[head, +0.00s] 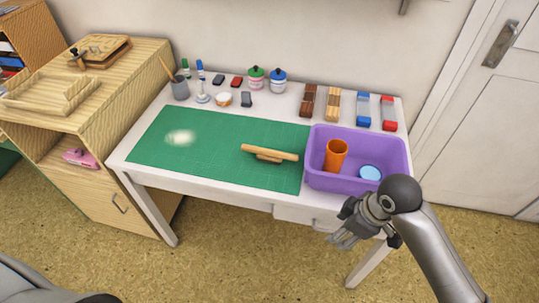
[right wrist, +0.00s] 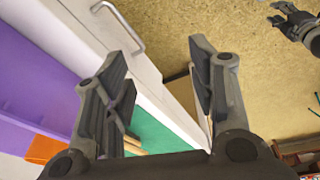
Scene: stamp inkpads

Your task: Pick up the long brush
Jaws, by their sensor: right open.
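A long wooden piece with a shorter block along its underside, which looks like the long brush (head: 270,152), lies on the green mat (head: 215,132) left of the purple bin (head: 352,186). Part of a wooden piece (right wrist: 136,150) shows between my fingers in the right wrist view. My right gripper (head: 340,240) is open and empty in front of the table's front edge, to the right of and nearer than the brush. In the right wrist view its two fingers (right wrist: 160,100) stand wide apart. My left gripper (right wrist: 290,22) shows small at that view's top right; its jaws are unclear.
The purple bin holds an orange cup (head: 336,155) and a light blue round thing (head: 370,173). A grey cup (head: 180,88) with a thin wooden handle, jars and blocks line the table's back. A wooden cabinet (head: 105,130) stands left. The mat is mostly clear.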

